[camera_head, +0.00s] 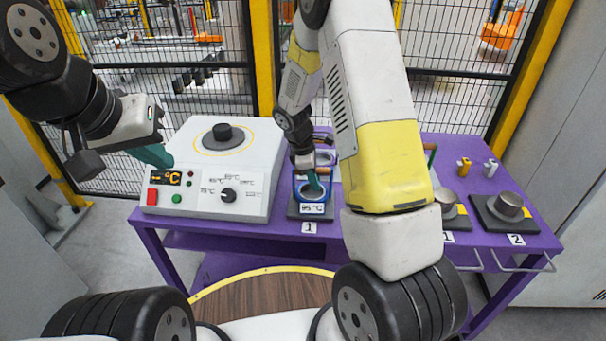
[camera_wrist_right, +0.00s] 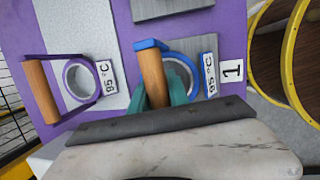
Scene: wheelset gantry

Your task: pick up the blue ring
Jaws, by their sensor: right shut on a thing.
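The blue ring (camera_wrist_right: 194,72) has a wooden handle (camera_wrist_right: 152,75) on a blue bracket and a 95 °C label. In the head view the blue ring (camera_head: 296,191) is at a grey plate by the label 1, on the purple table. My right gripper (camera_wrist_right: 160,94) has its green fingers closed on the wooden handle, partly hiding the ring. I cannot tell whether the ring touches the plate. My left gripper (camera_head: 152,156) hangs near the left side of the heater box, away from the ring; its finger gap is not clear.
The white heater box (camera_head: 210,190) with a dial stands left of the ring. A purple ring (camera_wrist_right: 66,82) with a wooden handle lies near the blue one in the wrist view. Metal cylinders on plates (camera_head: 510,206) stand at the table's right. A mesh fence is behind the table.

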